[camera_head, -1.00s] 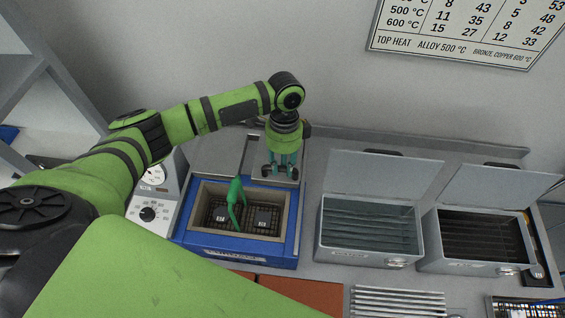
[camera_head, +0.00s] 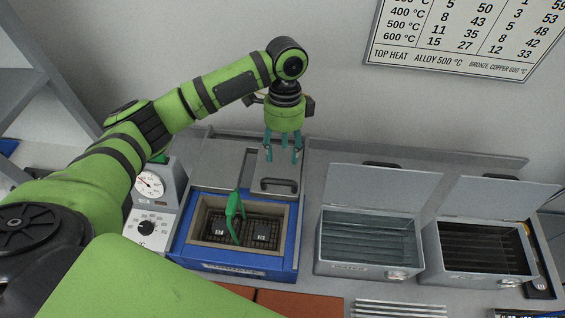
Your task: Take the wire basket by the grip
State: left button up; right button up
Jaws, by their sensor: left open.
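The wire basket (camera_head: 262,234) sits inside the open blue furnace box (camera_head: 238,262), with small dark blocks in it. Its green grip (camera_head: 235,207) stands up from the basket near the middle of the box. My left gripper (camera_head: 283,158) points down, open and empty, behind the box and to the right of the grip. It is apart from the grip, above the grey lid with a dark handle (camera_head: 279,186). My right gripper is not in view.
Two metal tanks with raised lids, one marked water (camera_head: 367,245) and a darker one (camera_head: 478,253), stand to the right. A dial unit (camera_head: 149,190) stands to the left. Red-brown tiles (camera_head: 300,303) and metal bars (camera_head: 398,308) lie in front.

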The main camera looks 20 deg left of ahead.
aim_at(234, 198)
jog(key=k, duration=1.5)
